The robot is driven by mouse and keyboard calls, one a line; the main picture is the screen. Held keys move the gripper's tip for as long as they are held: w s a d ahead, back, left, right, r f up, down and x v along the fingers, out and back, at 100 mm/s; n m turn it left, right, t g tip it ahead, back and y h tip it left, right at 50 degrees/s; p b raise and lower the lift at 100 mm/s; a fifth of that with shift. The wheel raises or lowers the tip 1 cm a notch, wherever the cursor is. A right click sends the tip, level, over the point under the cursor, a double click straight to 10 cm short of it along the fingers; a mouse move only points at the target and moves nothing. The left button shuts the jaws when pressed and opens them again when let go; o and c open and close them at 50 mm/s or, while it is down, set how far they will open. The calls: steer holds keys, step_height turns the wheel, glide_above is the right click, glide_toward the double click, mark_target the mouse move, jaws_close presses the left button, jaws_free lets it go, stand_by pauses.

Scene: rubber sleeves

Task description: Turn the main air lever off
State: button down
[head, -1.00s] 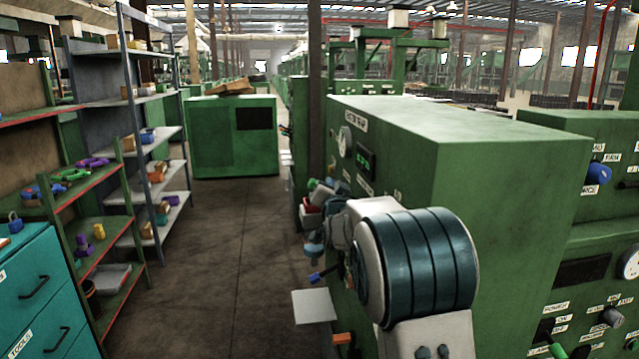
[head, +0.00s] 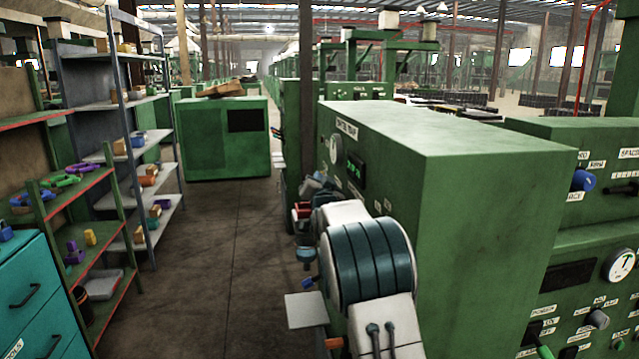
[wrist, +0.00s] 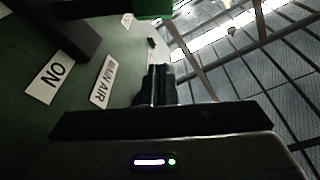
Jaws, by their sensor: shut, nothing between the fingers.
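The wrist view shows a green panel with a white MAIN AIR label (wrist: 103,82) and an ON label (wrist: 49,78). A dark bar (wrist: 72,28) crosses the upper left, and a green block (wrist: 153,9) sits at the top edge; I cannot tell which of these belongs to the main air lever. My gripper (wrist: 155,82) has its dark fingers together, right of the MAIN AIR label, with nothing seen between them. In the head view my arm stands in front of the green machine (head: 450,190), and my gripper cannot be made out there.
Red and blue fittings (head: 304,254) stick out from the machine's left side, above a pale plate (head: 306,309). A shelf rack (head: 165,150) and teal drawers (head: 32,300) line the left. The aisle floor (head: 215,260) between is clear.

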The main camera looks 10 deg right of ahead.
steer(key=shift+w+a+f+p, duration=0.4)
steer(key=shift+w+f, duration=0.3)
steer(key=shift+f, duration=0.05)
steer(key=shift+w+a+f+p, duration=0.35)
steer(key=shift+w+f+p, duration=0.05)
steer(key=shift+w+f, duration=0.35)
